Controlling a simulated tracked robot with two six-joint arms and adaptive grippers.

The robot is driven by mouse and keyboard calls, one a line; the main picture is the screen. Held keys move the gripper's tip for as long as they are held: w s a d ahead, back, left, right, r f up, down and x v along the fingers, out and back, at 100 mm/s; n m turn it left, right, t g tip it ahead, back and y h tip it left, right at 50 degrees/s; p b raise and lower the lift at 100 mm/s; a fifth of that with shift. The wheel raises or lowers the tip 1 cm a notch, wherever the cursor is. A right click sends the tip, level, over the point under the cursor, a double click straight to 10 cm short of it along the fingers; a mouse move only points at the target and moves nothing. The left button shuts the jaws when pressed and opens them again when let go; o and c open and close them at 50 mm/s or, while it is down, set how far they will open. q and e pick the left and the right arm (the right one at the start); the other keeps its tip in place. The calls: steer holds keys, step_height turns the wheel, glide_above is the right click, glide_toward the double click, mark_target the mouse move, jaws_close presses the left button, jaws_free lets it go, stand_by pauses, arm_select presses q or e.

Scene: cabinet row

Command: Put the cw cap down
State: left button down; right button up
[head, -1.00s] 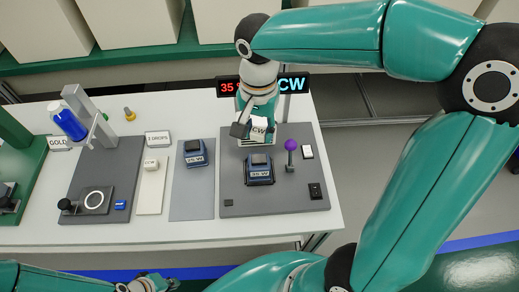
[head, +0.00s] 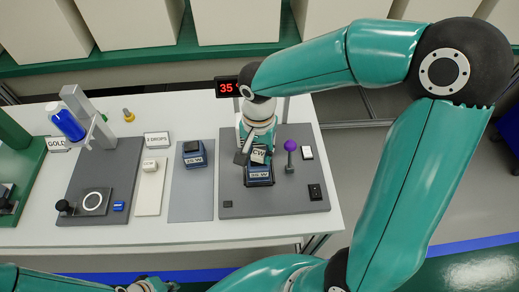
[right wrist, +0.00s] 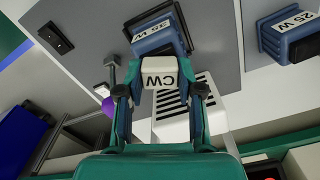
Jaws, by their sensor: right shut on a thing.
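The cw cap, a white block marked CW (head: 259,156), is held by my right gripper (head: 252,155) over the right grey board. In the right wrist view the cap (right wrist: 160,73) sits between the two fingertips (right wrist: 160,88). Behind it there is a blue block marked 35 W (right wrist: 158,38), which also shows in the head view (head: 259,179). I cannot tell whether cap and block touch. My left gripper (head: 148,286) is at the bottom edge of the head view, mostly cut off; its jaws are unclear.
The right grey board (head: 285,206) carries a purple-knobbed lever (head: 290,147) and black switch (head: 315,192). A white slotted unit (right wrist: 185,110) lies behind the fingers. Left of the board are a 25 W block (head: 194,154) and another white cap (head: 150,165).

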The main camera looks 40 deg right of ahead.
mark_target(259, 153)
steer(key=o, duration=0.8)
steer(key=shift+f, duration=0.1)
steer(key=shift+o, duration=0.2)
steer(key=shift+r, duration=0.2)
step_height(259, 153, up, 12)
steer(key=p, duration=0.1)
steer(key=shift+f, duration=0.1)
